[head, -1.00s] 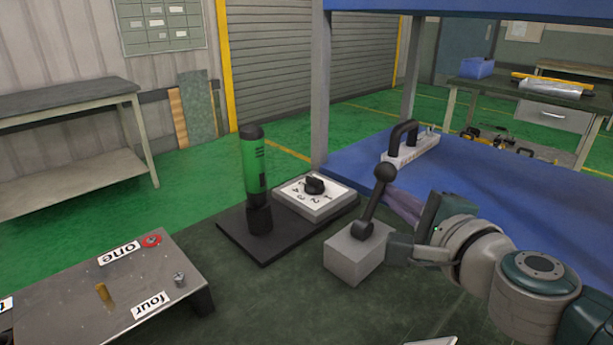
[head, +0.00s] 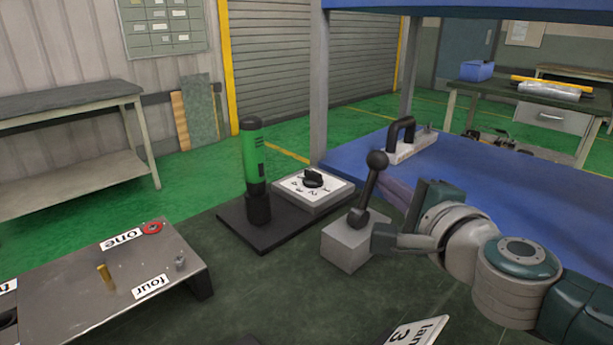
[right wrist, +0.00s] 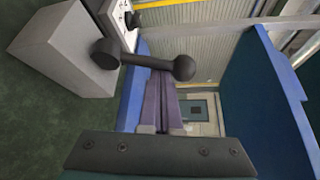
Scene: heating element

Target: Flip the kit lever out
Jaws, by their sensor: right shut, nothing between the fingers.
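The kit lever is a black rod with a ball knob (head: 368,188) on a grey box (head: 346,246) on the dark green table. In the head view the rod stands nearly upright, its knob leaning slightly right. My right gripper (head: 392,196) is just right of and behind the lever, its purple fingers partly hidden by it. In the right wrist view the lever (right wrist: 145,63) crosses in front of the shut fingers (right wrist: 162,105), with nothing held between them. Whether they touch the rod I cannot tell. My left gripper is not in view.
A metal plate with labels (head: 95,285) is at lower left. A blue shelf (head: 480,190) with a black-handled block (head: 405,145) lies behind my right arm.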

